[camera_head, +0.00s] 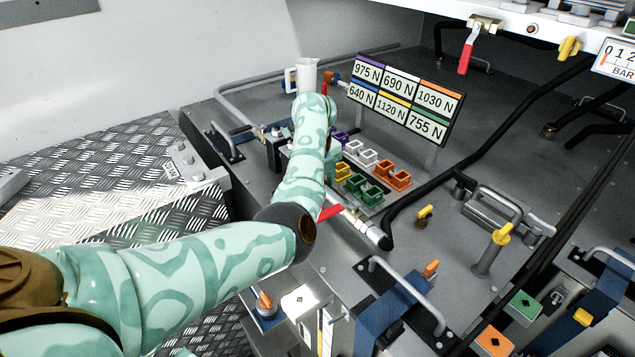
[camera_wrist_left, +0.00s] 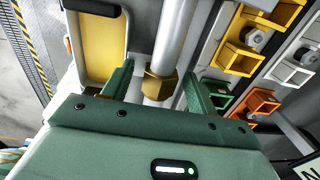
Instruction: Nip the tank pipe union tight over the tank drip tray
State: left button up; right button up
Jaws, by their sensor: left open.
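In the left wrist view a brass hex nut (camera_wrist_left: 158,86), which looks like the pipe union, sits on a grey pipe (camera_wrist_left: 176,35). My left gripper (camera_wrist_left: 160,90) is open, with one green finger on each side of the nut and gaps visible beside it. A yellow surface with a pale rim (camera_wrist_left: 98,48) lies left of the pipe; it may be the drip tray, but I cannot tell. In the head view my left arm reaches over the bench and hides its own gripper and the union. My right gripper is in neither view.
Coloured square sockets (camera_head: 372,192) stand right of my left wrist, below a board of newton values (camera_head: 405,98). A white jug (camera_head: 307,75) stands behind the wrist.

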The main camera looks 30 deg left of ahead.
pick_arm(q)
jog(key=shift+s+a+r+p, duration=0.1)
jog(key=shift+s+r+p, duration=0.05)
jog(key=shift+r+p, duration=1.5)
jog(key=shift+s+r+p, duration=0.1)
jog(key=shift+r+p, duration=1.2)
jog(key=shift+r, duration=0.65)
jog(key=shift+f, duration=0.1)
jog(key=o, duration=0.6)
jog(key=shift+c, duration=0.2)
